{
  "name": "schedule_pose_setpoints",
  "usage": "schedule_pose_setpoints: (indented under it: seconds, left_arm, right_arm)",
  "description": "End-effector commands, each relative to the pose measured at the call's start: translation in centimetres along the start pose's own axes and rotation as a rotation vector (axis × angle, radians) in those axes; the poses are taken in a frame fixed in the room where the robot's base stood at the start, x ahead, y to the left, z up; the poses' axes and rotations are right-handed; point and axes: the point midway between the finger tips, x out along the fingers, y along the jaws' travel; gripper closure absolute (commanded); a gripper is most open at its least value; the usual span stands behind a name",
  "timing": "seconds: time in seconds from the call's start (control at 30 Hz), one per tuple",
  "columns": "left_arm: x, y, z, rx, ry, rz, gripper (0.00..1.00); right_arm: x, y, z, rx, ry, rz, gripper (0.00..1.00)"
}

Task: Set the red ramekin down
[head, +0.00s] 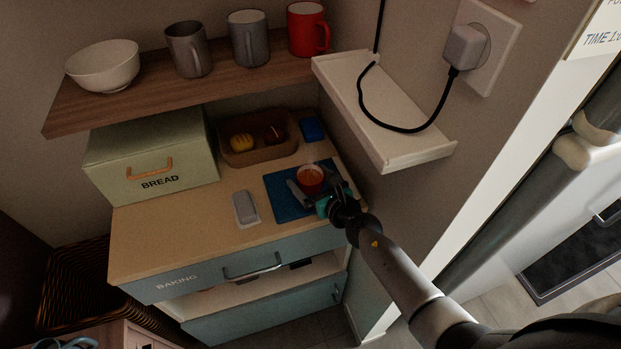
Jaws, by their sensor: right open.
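The red ramekin (310,177) looks small and round, with a lighter inside, and appears upright on a blue mat (282,202) on the wooden counter. My right gripper (313,186) reaches in from the lower right. Its jaws are open, with one finger on the near left side of the ramekin and the other on its right side. Whether a finger touches the ramekin cannot be told. The gripper hides part of the mat and the ramekin's lower edge. My left gripper is not in view.
A grey oblong item (245,208) lies left of the mat. Behind are a brown basket (235,158) with food, a blue item (312,128) and the bread box (150,160). A mug shelf (130,104) and white ledge (400,150) overhang. The counter's front left is clear.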

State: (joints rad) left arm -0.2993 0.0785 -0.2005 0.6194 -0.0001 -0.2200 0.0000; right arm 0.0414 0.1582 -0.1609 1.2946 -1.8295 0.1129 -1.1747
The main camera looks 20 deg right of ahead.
Motion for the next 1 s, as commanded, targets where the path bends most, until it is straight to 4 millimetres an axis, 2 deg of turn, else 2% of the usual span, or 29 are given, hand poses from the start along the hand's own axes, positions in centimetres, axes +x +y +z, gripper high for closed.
schedule_pose_setpoints:
  seconds: [0.27,0.8,1.0]
  left_arm:
    - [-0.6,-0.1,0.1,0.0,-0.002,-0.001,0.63]
    - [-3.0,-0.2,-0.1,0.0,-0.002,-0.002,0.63]
    - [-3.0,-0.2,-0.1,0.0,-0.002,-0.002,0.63]
  right_arm:
    - [-0.4,0.0,0.4,0.001,0.001,0.0,0.0]
    - [-9.3,0.1,0.3,0.0,0.002,0.002,0.0]
    - [-11.4,0.0,0.3,-0.001,0.0,0.0,0.0]
